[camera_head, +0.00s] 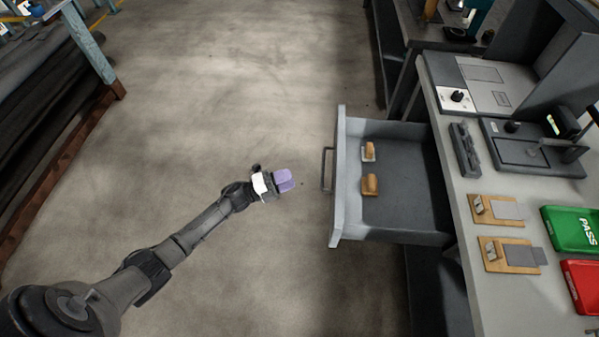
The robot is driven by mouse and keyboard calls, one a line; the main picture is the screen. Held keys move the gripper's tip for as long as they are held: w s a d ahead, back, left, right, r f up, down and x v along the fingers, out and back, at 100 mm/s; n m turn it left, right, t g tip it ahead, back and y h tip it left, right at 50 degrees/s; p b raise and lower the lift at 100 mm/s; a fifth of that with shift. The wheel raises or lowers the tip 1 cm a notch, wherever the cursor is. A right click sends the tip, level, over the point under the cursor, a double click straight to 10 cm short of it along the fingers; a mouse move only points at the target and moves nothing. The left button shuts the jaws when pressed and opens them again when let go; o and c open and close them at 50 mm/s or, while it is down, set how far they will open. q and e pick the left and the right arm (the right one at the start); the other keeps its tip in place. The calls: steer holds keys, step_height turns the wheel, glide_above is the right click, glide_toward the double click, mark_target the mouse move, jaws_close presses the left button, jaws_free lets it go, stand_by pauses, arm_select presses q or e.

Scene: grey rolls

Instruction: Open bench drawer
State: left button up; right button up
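The bench drawer (398,225) stands pulled out from the grey bench, its inside in view. Its front panel (339,180) faces left and carries a dark bar handle (326,169). Two small orange-brown items (370,184) lie inside, near the front panel. My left gripper (288,180) has purple fingertips and is left of the handle, apart from it, over the floor. The two fingers look close together, and nothing shows between them; whether they are fully shut is unclear. My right gripper is not in the picture.
On the bench top (460,273) are a green PASS tray (573,229), a red tray (583,283), two wooden clipboard-like boards (512,255) and dark devices (530,147). A rack with dark rolls (45,110) stands at left. The floor (220,100) between is clear.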

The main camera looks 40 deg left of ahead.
arm_select(q)
steer(key=shift+v, duration=0.85)
